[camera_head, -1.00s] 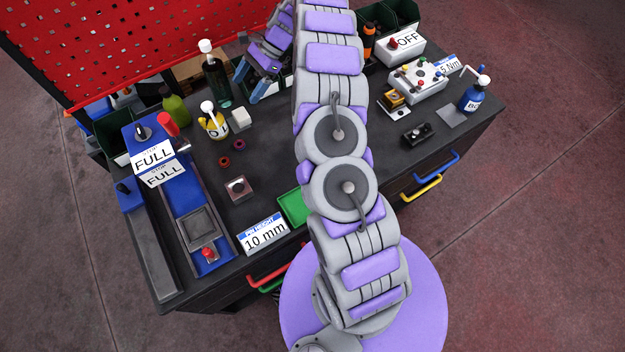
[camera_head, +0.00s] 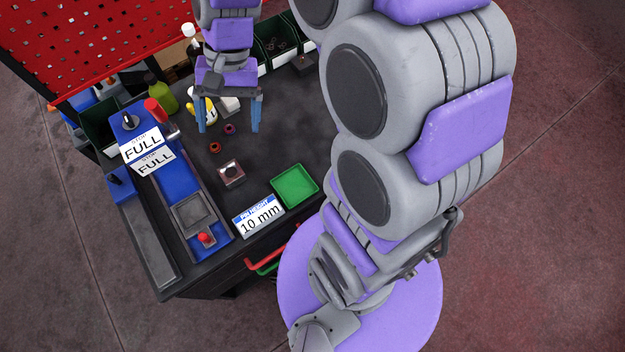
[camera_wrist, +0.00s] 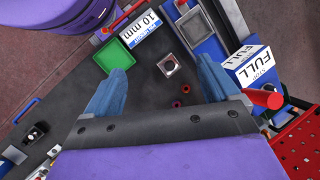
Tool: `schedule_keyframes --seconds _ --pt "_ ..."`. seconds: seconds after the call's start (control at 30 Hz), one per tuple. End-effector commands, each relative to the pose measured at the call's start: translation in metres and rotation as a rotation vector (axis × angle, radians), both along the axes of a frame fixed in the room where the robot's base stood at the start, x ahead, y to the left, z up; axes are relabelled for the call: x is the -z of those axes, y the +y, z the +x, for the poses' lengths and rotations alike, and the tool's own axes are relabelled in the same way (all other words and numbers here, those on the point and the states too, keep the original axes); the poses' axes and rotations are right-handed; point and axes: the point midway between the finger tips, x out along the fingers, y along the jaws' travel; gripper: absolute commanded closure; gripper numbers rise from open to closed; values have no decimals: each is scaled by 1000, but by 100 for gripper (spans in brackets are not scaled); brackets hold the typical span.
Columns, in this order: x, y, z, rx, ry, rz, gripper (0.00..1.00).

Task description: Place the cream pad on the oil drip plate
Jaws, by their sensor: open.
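A small cream block, which looks like the cream pad (camera_head: 229,105), lies on the table just behind my gripper in the head view. My gripper (camera_head: 229,122) is open and empty, its two blue fingers pointing down on either side of the block as seen from there. The height gap is hard to tell. In the wrist view my gripper (camera_wrist: 162,72) is also open, and the cream pad does not show there. I cannot make out the oil drip plate now; my arm hides the right part of the table in the head view.
Red rings (camera_head: 215,148), a small square block (camera_head: 231,173), a green tray (camera_head: 295,186) and a 10 mm sign (camera_head: 259,216) lie in front. The blue FULL fixture (camera_head: 182,185) is at left.

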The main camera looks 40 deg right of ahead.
Motion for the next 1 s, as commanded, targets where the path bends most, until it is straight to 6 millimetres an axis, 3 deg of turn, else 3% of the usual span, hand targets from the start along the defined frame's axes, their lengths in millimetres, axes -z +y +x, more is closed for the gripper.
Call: schedule_keyframes --seconds 0.03,0.3,0.5,0.7,1.0 --pt "-3 -1 -19 -43 -19 -22 12" --pt "0 -20 -109 -264 -89 -141 12" --pt "10 -39 -163 -393 -123 -215 12" --pt "17 -49 -189 -456 -135 -247 12" --pt "18 -51 -191 -464 -136 -251 12"
